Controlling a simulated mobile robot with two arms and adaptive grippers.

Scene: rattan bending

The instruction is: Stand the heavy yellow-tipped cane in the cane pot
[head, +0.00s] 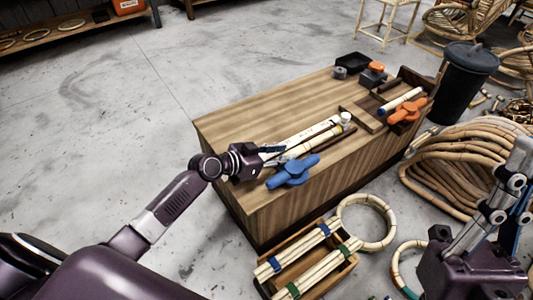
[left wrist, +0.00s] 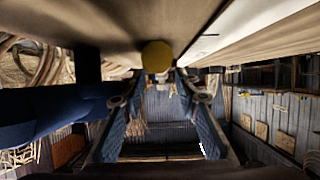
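Long pale canes (head: 312,143) lie side by side on the wooden bench, next to a flat ruler-like strip. My left gripper (head: 275,155) is low over the bench at their near left end. In the left wrist view a round yellow cane tip (left wrist: 157,56) shows at the far end of my left gripper (left wrist: 161,78), between its spread fingers; no firm grip shows. My right gripper (head: 518,175) is upright at the right edge, partly cut off; its fingertips are unclear. A dark round bin (head: 465,85) stands behind the bench; I cannot tell whether it is the cane pot.
A blue clamp (head: 292,171) lies close beside my left gripper on the wooden bench (head: 235,125). An orange clamp (head: 407,111) and a wooden tray fill the bench's right end. Cane coils (head: 460,165) lie on the floor at right. The floor at left is clear.

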